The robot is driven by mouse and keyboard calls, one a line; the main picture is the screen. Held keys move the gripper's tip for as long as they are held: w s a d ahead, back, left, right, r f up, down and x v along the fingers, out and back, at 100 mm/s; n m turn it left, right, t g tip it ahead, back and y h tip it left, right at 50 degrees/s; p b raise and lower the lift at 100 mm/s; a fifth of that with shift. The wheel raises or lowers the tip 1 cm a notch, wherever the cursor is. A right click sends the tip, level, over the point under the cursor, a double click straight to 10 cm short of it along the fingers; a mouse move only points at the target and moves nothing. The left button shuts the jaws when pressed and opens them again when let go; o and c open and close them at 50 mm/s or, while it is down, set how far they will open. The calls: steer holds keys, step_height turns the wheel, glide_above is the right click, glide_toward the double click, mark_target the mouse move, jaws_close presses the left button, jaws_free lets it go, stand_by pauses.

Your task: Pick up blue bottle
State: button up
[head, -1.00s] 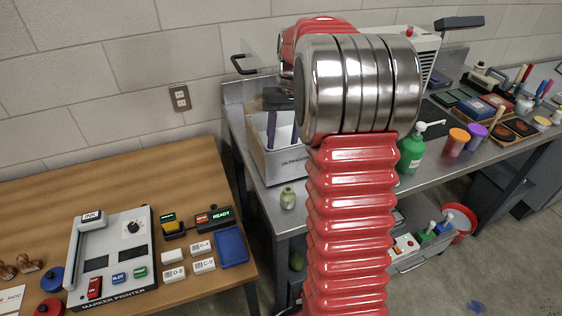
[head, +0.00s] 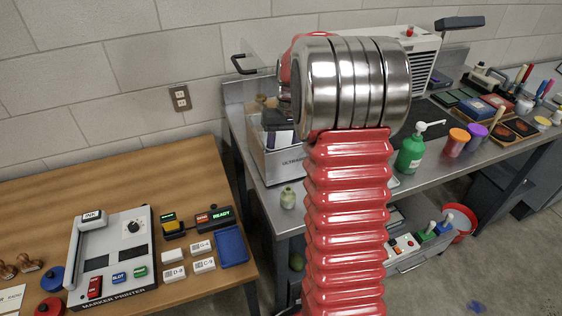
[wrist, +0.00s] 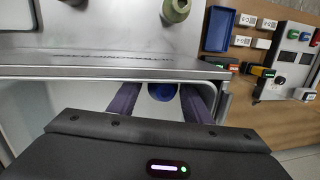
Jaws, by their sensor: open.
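A round blue thing, which looks like the blue bottle (wrist: 163,91) seen from above, is inside the pale tank in the wrist view. My gripper (wrist: 161,98) is open, with one dark purple finger on each side of the bottle and a gap showing. In the head view my gripper (head: 280,132) reaches down into the ultrasonic cleaner (head: 285,168), and the bottle cannot be seen.
A small green jar (head: 288,198) stands in front of the cleaner. A green pump bottle (head: 411,155) and orange and purple cups are farther right on the steel bench (head: 455,165). A marker printer (head: 112,255) sits on the wooden table at left.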

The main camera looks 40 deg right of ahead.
stand_by(0.5)
steer(key=c, duration=1)
steer(key=shift+c, duration=0.2)
steer(key=shift+r, duration=0.1)
steer(key=shift+r, duration=0.55)
steer(key=w+d, duration=0.1)
steer(key=d, duration=0.1)
steer(key=w+d, duration=0.1)
steer(key=shift+w+d, duration=0.1)
steer(key=shift+d, duration=0.25)
step_height(320, 180, up, 14)
steer(key=shift+a, duration=0.15)
steer(key=shift+f, duration=0.15)
